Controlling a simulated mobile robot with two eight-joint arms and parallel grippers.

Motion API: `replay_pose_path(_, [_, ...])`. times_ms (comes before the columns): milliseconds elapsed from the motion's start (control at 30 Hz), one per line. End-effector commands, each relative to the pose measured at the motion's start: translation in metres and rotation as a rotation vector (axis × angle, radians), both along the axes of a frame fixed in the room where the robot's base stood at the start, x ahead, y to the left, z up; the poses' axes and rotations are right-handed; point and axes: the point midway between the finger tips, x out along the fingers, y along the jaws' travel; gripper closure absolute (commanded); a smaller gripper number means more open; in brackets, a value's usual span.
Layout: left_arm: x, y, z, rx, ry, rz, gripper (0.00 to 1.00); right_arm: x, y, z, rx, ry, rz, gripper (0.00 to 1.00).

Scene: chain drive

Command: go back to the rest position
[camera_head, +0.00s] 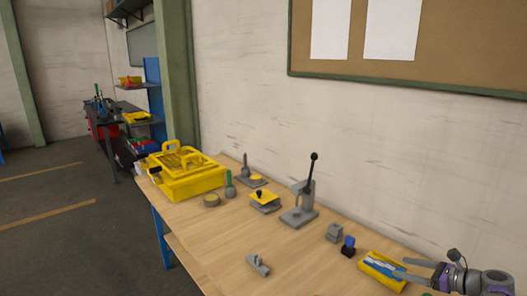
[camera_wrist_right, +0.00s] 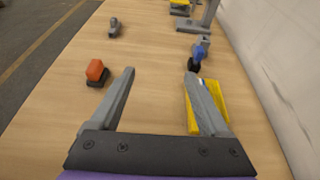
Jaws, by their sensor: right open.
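My right gripper (camera_head: 400,268) is at the lower right of the head view, over the right end of the workbench. In the right wrist view the right gripper (camera_wrist_right: 159,75) has its two fingers wide apart, with only bare wood seen between them. Its right-hand finger overlaps a yellow tray (camera_wrist_right: 219,92) in that view; I cannot tell whether they touch. The tray also shows in the head view (camera_head: 370,266), holding blue and white pieces. My left gripper is in neither view.
On the wooden bench (camera_head: 215,240) stand a lever press (camera_head: 300,213), a grey block (camera_head: 334,232), a blue-and-black item (camera_head: 348,246), a grey part (camera_head: 257,265) and a yellow crate (camera_head: 190,183). An orange-and-black item (camera_wrist_right: 96,73) lies left of the fingers. A wall runs behind.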

Motion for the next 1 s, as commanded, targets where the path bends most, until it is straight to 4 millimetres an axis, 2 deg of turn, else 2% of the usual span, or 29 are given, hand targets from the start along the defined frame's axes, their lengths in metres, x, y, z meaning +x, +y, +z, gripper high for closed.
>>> replay_pose_path(33, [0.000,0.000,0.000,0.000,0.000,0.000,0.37,0.000,0.000,0.000,0.000,0.000,0.000,0.20])
replay_pose_path(100, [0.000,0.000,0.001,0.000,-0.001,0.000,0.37,-0.005,0.026,0.004,-0.081,-0.006,0.044,0.20])
replay_pose_path(267, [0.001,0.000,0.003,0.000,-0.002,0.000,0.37,-0.024,0.077,0.007,-0.287,-0.029,0.159,0.20])
replay_pose_path(367, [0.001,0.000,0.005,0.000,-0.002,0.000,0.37,-0.042,0.112,0.008,-0.435,-0.054,0.253,0.20])
replay_pose_path(467, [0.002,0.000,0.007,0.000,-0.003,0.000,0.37,-0.070,0.149,0.008,-0.609,-0.091,0.376,0.20])
replay_pose_path(600, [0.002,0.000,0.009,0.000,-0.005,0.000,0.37,-0.123,0.197,0.003,-0.889,-0.170,0.597,0.20])
replay_pose_path(700, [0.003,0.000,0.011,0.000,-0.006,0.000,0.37,-0.166,0.223,-0.004,-1.085,-0.240,0.772,0.20])
replay_pose_path(833, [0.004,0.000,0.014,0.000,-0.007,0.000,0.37,-0.222,0.245,-0.016,-1.335,-0.347,1.018,0.20])
replay_pose_path(1000, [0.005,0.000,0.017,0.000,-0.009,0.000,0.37,-0.289,0.257,-0.038,-1.630,-0.505,1.345,0.20])
